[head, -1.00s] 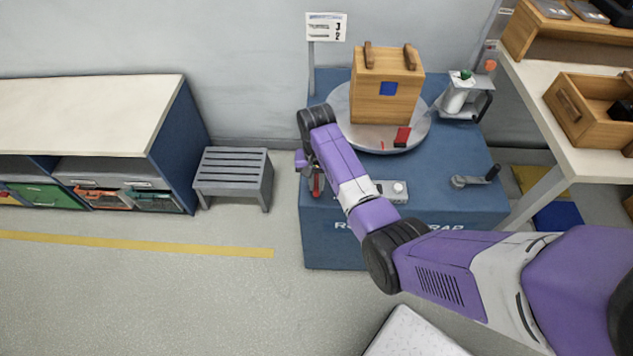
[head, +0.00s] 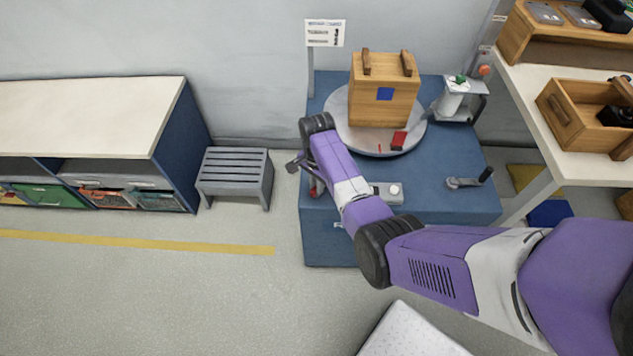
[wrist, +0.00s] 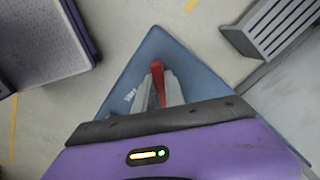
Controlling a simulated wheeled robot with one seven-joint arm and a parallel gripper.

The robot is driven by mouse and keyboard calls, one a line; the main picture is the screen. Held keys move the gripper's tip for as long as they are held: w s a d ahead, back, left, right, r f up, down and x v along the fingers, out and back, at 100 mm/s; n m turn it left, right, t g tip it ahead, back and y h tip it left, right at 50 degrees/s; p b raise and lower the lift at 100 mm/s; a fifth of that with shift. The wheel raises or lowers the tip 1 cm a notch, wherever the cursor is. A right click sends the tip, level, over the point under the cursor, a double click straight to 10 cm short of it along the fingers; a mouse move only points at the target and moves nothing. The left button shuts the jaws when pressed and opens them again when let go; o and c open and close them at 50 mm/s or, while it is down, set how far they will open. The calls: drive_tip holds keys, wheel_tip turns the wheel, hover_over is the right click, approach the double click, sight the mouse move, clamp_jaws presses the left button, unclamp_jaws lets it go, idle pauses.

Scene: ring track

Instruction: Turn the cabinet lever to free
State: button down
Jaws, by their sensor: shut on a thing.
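The blue cabinet (head: 455,208) stands against the wall with a turntable on its top. The red lever (wrist: 157,82) shows in the wrist view between the two grey fingers of my gripper (wrist: 165,88), which is shut on it. In the head view only a small bit of the lever (head: 313,190) shows at the cabinet's left front edge, beside my wrist. My arm hides much of the cabinet front and the lever's mount. I cannot read any lever marking.
A wooden box (head: 385,90) with two handles sits on the round turntable (head: 345,130). A crank (head: 470,181) and a wrapping-film holder (head: 455,100) are at the right. A grey slatted stool (head: 235,175) stands left of the cabinet, with open floor in front.

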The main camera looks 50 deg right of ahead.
drive_tip(key=m+p, duration=0.1)
drive_tip(key=m, duration=0.4)
drive_tip(key=shift+s+r+m+p, duration=0.1)
drive_tip(key=shift+m+p, duration=0.2)
drive_tip(key=shift+s+m+p, duration=0.1)
drive_tip(key=shift+m+p, duration=0.3)
drive_tip(key=shift+m, duration=1.8)
drive_tip(key=c, duration=1.4)
unclamp_jaws()
wheel_tip(320, 180, up, 8)
drive_tip(key=shift+f+p, duration=0.15)
drive_tip(key=shift+p, duration=0.2)
